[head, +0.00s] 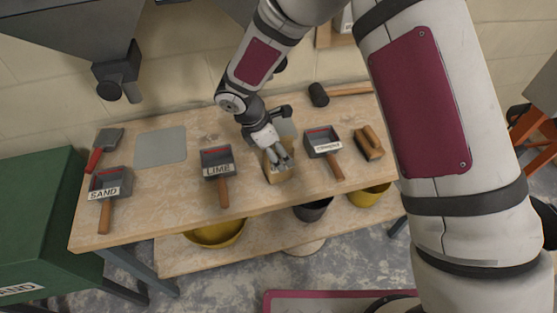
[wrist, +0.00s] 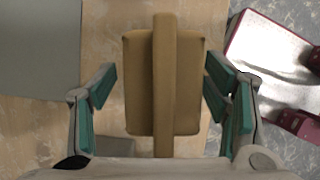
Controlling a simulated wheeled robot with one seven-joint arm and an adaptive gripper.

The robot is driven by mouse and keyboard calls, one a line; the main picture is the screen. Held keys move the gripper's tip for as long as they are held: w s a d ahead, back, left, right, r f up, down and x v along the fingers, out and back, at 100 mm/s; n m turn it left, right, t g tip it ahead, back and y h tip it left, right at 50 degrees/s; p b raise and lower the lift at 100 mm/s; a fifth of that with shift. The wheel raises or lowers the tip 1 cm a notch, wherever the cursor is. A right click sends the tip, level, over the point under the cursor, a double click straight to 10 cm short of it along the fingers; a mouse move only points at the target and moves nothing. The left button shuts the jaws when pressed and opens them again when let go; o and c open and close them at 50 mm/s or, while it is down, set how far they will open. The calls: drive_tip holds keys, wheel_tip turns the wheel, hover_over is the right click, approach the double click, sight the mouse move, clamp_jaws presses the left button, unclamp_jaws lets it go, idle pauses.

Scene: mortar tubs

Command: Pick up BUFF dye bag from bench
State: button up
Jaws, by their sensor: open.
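A tan block-like bag (wrist: 137,85) with a raised strip along its middle lies on the wooden bench (head: 140,205). I cannot read any BUFF label on it. In the wrist view it sits between the two fingers of my gripper (wrist: 163,100), with a gap on each side. My gripper is open. In the head view my gripper (head: 279,160) is over the tan bag (head: 280,176) and hides part of it. The bag is near the bench's front edge.
A LIME scoop (head: 217,162) lies left of the bag and another labelled scoop (head: 323,143) right of it. A SAND scoop (head: 108,185), a brush (head: 369,143), a mallet (head: 320,95) and a grey plate (head: 160,147) also lie on the bench. Yellow tubs (head: 216,236) stand on the shelf below.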

drive_tip(key=shift+x, duration=1.8)
drive_tip(key=shift+s, duration=0.1)
clamp_jaws()
